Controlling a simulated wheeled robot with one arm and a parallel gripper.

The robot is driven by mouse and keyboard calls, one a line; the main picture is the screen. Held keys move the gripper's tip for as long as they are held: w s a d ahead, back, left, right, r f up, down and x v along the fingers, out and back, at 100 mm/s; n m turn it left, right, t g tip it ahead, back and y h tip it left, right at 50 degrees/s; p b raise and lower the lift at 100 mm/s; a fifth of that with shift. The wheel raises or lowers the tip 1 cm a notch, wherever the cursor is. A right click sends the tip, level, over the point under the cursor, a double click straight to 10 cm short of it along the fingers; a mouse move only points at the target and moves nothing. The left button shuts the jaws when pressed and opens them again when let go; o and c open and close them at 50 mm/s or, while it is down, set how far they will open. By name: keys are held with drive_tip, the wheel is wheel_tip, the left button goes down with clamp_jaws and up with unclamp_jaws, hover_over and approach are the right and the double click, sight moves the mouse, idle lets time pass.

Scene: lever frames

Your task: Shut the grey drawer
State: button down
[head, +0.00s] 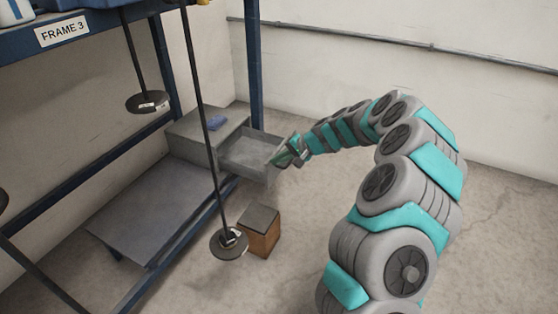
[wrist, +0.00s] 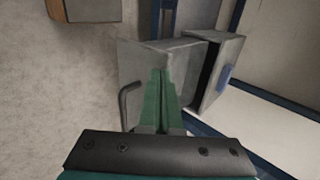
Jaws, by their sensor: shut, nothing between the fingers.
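The grey drawer (head: 248,150) stands pulled out of the right side of a low grey cabinet (head: 198,136); its inside looks empty. My gripper (head: 284,158) is at the drawer's outer end, with its fingers shut and empty. In the wrist view, the green fingers (wrist: 160,76) overlap the grey drawer (wrist: 136,66), and a dark bent handle (wrist: 126,104) shows to their left. I cannot tell whether the fingers touch the drawer. The cabinet (wrist: 214,76) is to the right there, with a dark gap at the drawer.
A wooden block with a grey top (head: 260,232) stands on the floor in front of the drawer. A weight disc (head: 229,246) hangs on a rod to its left, and another disc (head: 148,101) hangs farther back. A blue item (head: 217,123) lies on the cabinet. Floor at the right is clear.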

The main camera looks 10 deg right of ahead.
drive_tip(key=w+a, duration=1.1)
drive_tip(key=a, duration=0.5)
drive_tip(key=shift+w+a+p, duration=0.15)
drive_tip(key=shift+w+p, duration=0.2)
drive_tip(key=s+d+f+v, duration=0.1)
drive_tip(key=f+v, duration=0.1)
drive_tip(key=v, duration=1.1)
drive_tip(key=s+a+r+n+g+p, duration=0.1)
drive_tip(key=s+r+n+p, duration=0.1)
drive_tip(key=s+r, duration=0.45)
drive_tip(key=s+a+r+n+g+h+p, duration=0.1)
drive_tip(key=s+a+r+n+g+p, duration=0.15)
drive_tip(key=s, duration=0.75)
drive_tip(key=s+a+r+n+g+p, duration=0.1)
drive_tip(key=s+r, duration=0.4)
drive_tip(key=s, duration=0.3)
drive_tip(key=s+d+g+h+p, duration=0.1)
drive_tip(key=s+d, duration=0.4)
drive_tip(key=s, duration=0.6)
drive_tip(key=s+d+r+n+g+h+p, duration=0.1)
drive_tip(key=s+d, duration=0.4)
drive_tip(key=s, duration=0.6)
drive_tip(key=s+d+r+g+h+p, duration=0.1)
drive_tip(key=s+d+h+p, duration=0.2)
drive_tip(key=s, duration=0.8)
drive_tip(key=shift+s+d+n+h+p, duration=0.25)
drive_tip(key=shift+d+n+h+p, duration=0.1)
drive_tip(key=shift+d+h, duration=0.6)
